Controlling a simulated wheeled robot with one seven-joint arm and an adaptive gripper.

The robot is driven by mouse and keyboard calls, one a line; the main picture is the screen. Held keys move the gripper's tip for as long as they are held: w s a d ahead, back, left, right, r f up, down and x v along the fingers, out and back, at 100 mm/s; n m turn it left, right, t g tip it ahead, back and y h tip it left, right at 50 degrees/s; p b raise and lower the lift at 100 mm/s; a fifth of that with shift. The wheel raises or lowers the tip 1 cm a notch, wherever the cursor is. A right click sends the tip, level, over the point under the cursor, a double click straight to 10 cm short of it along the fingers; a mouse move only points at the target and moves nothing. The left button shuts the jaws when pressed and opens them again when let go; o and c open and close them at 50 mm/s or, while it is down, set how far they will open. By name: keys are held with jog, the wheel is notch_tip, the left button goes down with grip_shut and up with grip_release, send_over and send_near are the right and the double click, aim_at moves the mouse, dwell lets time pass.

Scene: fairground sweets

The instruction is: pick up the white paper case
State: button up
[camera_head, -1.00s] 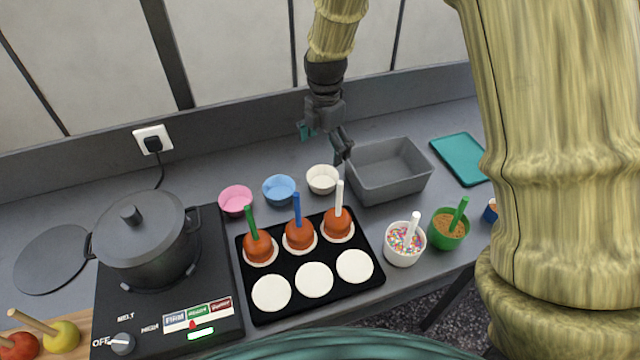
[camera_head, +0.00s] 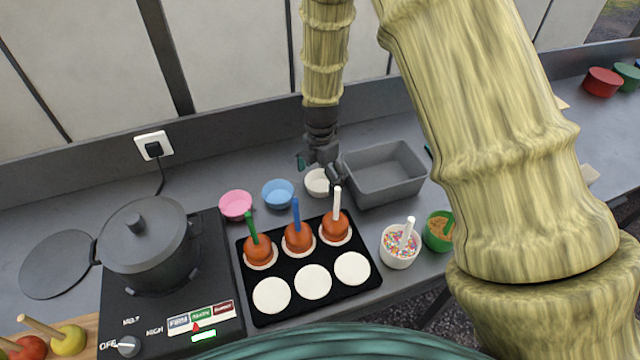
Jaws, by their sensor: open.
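The white paper case (camera_head: 316,183) stands on the grey counter behind the black tray, to the right of the blue paper case (camera_head: 278,194) and the pink paper case (camera_head: 236,205). My gripper (camera_head: 318,172) is open, pointing down at the white case. Its dark fingers overlap the case in the view and hide part of its right side. I cannot tell whether the fingers touch it.
A black tray (camera_head: 372,283) holds several white discs and caramel apples with upright sticks, close in front. A grey bin (camera_head: 385,173) stands just right of my gripper.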

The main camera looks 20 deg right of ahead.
jog(key=shift+f, duration=1.1)
jog(key=c, duration=0.9)
jog(key=shift+r, duration=0.1)
